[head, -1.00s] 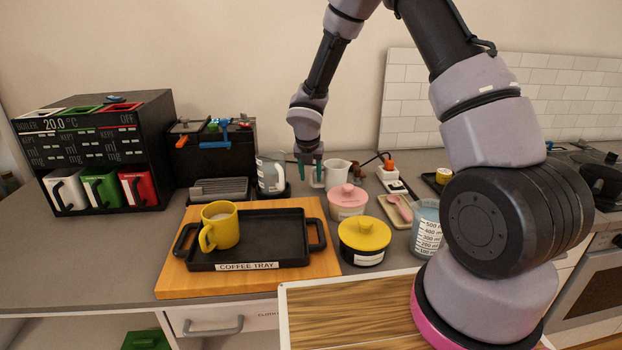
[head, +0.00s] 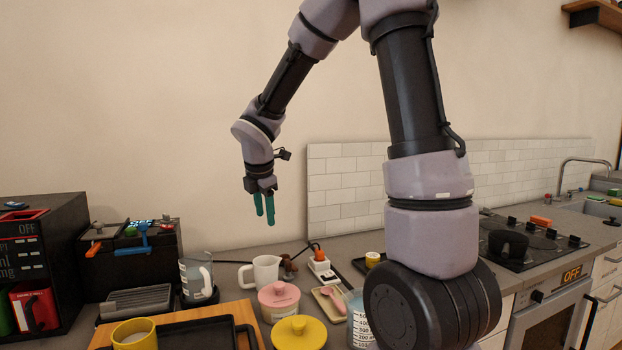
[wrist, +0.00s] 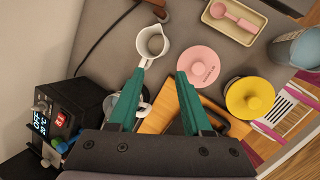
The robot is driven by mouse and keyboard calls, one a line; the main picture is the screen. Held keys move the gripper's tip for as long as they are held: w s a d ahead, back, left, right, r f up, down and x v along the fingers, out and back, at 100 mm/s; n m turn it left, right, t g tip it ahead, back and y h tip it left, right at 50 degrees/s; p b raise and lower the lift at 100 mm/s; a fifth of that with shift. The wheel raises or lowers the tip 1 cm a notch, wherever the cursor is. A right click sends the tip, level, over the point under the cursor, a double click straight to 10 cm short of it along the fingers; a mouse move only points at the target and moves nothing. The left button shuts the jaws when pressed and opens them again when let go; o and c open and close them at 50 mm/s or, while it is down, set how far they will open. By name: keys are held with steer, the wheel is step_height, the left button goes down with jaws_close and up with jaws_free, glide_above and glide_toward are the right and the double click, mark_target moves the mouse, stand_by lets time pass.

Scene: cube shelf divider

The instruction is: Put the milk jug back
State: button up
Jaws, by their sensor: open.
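A white jug (head: 265,271), which looks like the milk jug, stands upright on the grey counter, its handle towards the left. In the wrist view the white jug (wrist: 153,42) lies just beyond the fingertips, with its handle towards the gripper and its inside visible. My gripper (head: 265,218) has green fingers pointing down, held in the air above the jug and apart from it. In the wrist view my gripper (wrist: 161,73) is open with nothing between its fingers.
A pink-lidded pot (head: 278,300) and yellow-lidded pot (head: 299,333) stand close in front. A clear jug (head: 196,278) stands by the black coffee machine (head: 130,255) at left. A spoon tray (head: 330,303) and white socket block (head: 321,267) are at right. A yellow mug (head: 134,335) is at front left.

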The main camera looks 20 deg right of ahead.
steer(key=s+d+r+m+t+y, duration=0.1)
steer(key=s+d+r+m, duration=0.2)
steer(key=s+r+m, duration=0.4)
steer(key=s+d+r+m+t+y, duration=0.2)
steer(key=s+r+m, duration=0.5)
steer(key=s+m, duration=0.7)
steer(key=d+m, duration=0.1)
steer(key=m, duration=0.4)
steer(key=shift+s+d+r+y, duration=0.2)
steer(key=shift+s+d+y, duration=0.1)
steer(key=shift+s, duration=0.05)
